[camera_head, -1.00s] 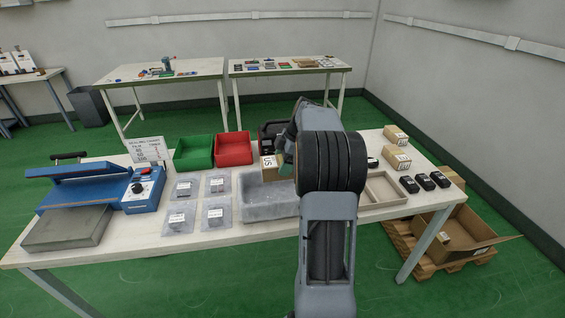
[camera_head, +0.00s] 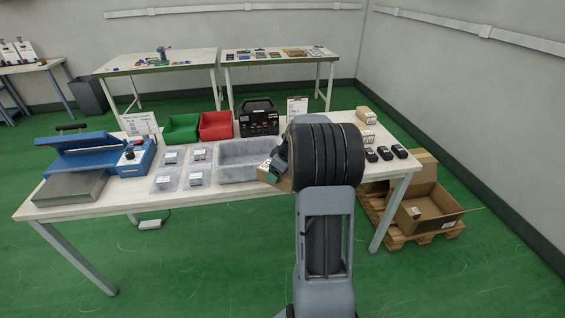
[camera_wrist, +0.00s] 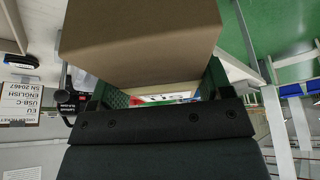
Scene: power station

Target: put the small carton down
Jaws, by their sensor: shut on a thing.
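My gripper (camera_head: 278,166) is shut on a small brown carton (camera_head: 267,174) with a white label. In the head view the carton is tilted, in front of the grey tray's (camera_head: 224,176) right end, near the table's front edge. My arm hides part of it. I cannot tell how high it is above the table (camera_head: 120,204). In the wrist view the carton (camera_wrist: 140,40) fills the upper middle, between the green fingers (camera_wrist: 165,88).
Two similar cartons (camera_head: 366,115) and several black devices (camera_head: 386,153) stand at the table's right. Green (camera_head: 181,130) and red (camera_head: 215,127) bins and a black charger (camera_head: 259,117) stand behind the tray. An open cardboard box (camera_head: 430,212) rests on a pallet at right.

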